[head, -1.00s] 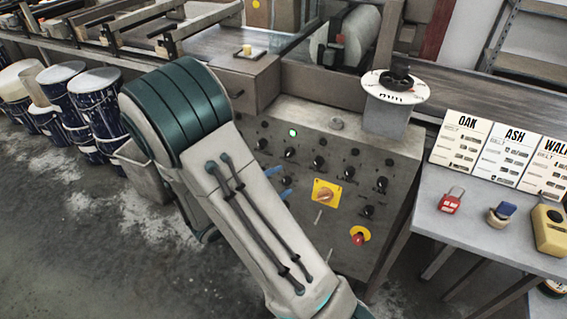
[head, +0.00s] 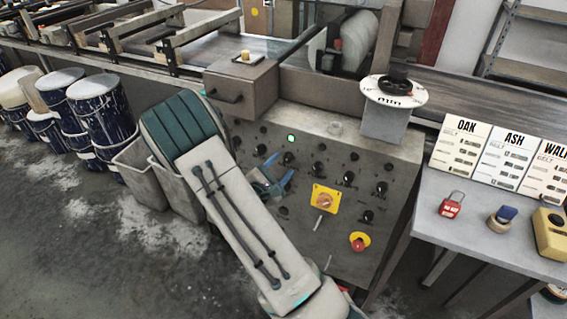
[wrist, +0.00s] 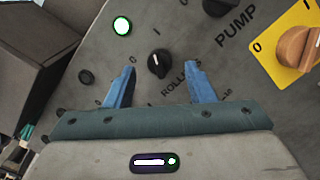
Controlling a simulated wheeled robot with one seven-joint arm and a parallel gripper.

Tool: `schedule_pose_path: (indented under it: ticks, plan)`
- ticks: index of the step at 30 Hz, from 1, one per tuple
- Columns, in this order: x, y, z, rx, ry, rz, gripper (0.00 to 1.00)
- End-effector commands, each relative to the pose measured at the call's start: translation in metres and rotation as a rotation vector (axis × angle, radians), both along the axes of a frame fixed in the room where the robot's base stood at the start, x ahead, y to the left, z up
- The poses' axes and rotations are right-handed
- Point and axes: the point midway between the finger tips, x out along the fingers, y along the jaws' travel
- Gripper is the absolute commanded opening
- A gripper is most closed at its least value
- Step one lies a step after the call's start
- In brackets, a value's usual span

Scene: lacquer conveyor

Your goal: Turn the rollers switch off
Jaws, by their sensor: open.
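The rollers switch is a small black rotary knob (wrist: 158,63) on the grey control panel (head: 300,245), with partly hidden "ROLLERS" lettering beside it. Its white pointer line points up in the wrist view, toward a "1"-like mark. A round lamp (wrist: 122,26) above the switch on the panel glows green, and it also shows in the head view (head: 291,139). My gripper (wrist: 160,68) is open, its blue fingertips on either side of the knob in the wrist view. Contact cannot be told. In the head view my gripper (head: 281,165) is close to the panel, just below the knob (head: 288,158).
The PUMP knob (head: 317,168) and other black knobs sit to the right. A yellow plate with an orange switch (head: 325,200) and a red button (head: 358,241) are lower. A side table (head: 430,215) with padlocks stands right; grey bins (head: 140,170) stand left.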

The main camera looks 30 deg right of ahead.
Motion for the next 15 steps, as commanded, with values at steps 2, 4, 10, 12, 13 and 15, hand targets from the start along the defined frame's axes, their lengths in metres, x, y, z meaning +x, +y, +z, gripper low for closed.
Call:
schedule_pose_path:
  ticks: [2,4,10,12,13,15]
  plan:
    - [0.006,-0.01,0.0,0.0,-0.001,-0.003,0.49]
    - [0.009,-0.015,0.0,0.0,0.0,-0.001,0.49]
    - [0.013,-0.021,0.0,0.001,0.0,-0.001,0.49]
    - [0.013,-0.021,0.0,0.001,0.0,-0.001,0.49]
    - [0.013,-0.021,0.0,0.001,0.0,-0.001,0.49]
    - [0.013,-0.021,0.0,0.001,0.0,-0.001,0.49]
